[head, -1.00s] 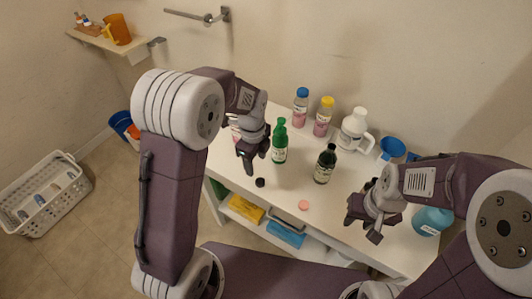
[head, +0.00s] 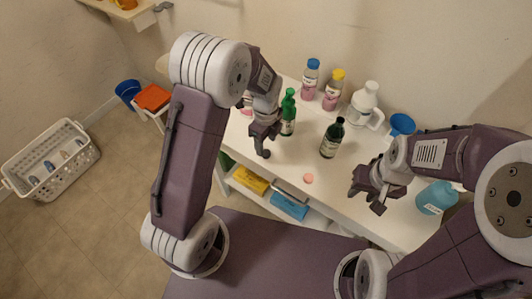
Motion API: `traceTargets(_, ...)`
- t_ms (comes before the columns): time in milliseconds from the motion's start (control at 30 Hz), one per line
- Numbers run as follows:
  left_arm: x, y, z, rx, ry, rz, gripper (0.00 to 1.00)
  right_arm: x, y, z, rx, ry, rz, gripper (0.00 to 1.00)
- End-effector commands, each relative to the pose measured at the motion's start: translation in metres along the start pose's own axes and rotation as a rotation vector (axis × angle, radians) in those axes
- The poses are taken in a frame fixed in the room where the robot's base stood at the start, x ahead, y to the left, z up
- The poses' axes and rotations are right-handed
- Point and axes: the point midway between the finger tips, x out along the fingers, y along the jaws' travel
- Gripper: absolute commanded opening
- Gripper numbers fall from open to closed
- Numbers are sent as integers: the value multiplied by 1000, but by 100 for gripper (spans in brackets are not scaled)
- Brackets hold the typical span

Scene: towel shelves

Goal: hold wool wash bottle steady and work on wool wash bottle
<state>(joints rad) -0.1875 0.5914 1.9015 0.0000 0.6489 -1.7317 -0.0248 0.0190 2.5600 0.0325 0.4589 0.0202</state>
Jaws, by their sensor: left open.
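No readable label tells me which bottle is the wool wash bottle. A dark bottle (head: 331,139) stands upright mid-table, and a green bottle (head: 288,114) stands upright to its left. My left gripper (head: 267,149) is open, pointing down just front-left of the green bottle. My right gripper (head: 366,203) has its fingers apart and empty, right of and in front of the dark bottle. A pink disc (head: 308,178) lies between the grippers. The small dark cap seen earlier is not distinguishable now by my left fingertips.
Along the wall stand a blue-capped bottle (head: 311,79), a yellow-capped bottle (head: 333,90), a white jug (head: 364,104) and a blue funnel (head: 401,125). A teal bottle (head: 435,198) is at the right. Folded yellow (head: 251,180) and blue (head: 290,206) towels lie on the shelf below.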

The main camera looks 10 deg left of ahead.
Motion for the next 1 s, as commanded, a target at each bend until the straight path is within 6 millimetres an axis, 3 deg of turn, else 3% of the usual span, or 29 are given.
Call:
traceTargets(167, 1, 0, 0, 0, 0, 0, 56, 0, 0, 0, 0, 0, 0, 36)
traceTargets(533, 50, 0, 0, 0, 0, 2, 56, 1, 0, 0, 0, 0, 0, 36)
traceTargets(900, 52, -1, 0, 0, 0, 0, 56, 1, 0, 0, 0, 0, 0, 36)
traceTargets(1000, 52, -1, 0, 0, 0, 0, 29, 1, 0, 0, 0, 0, 0, 36)
